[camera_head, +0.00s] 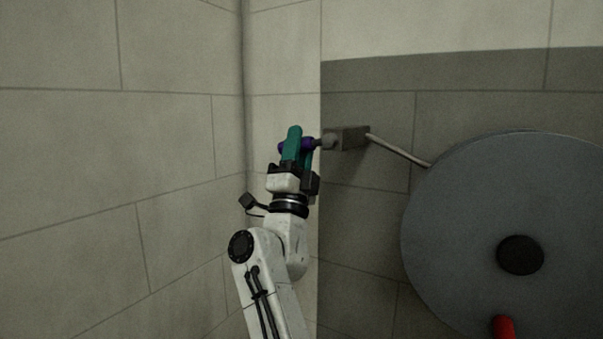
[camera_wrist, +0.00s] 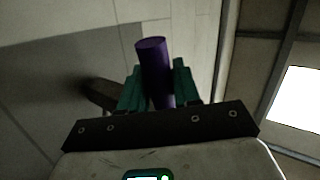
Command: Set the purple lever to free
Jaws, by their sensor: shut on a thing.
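The purple lever (camera_head: 308,143) juts to the left from a grey box (camera_head: 347,138) on the wall in the head view. Its dark shaft joins the box, and part of the purple grip is hidden behind my fingers. My gripper (camera_head: 297,143), with teal fingers, is shut on the purple grip. In the wrist view, the purple grip (camera_wrist: 153,62) stands between the two teal fingertips of my gripper (camera_wrist: 156,85), its end sticking out beyond them. No marking for free shows.
A large grey disc (camera_head: 450,230) with a dark hub (camera_head: 520,255) and a red handle (camera_head: 504,327) fills the right side. A thin rod (camera_head: 400,150) runs from the box to the disc. A bare tiled wall (camera_head: 110,180) stands close on the left.

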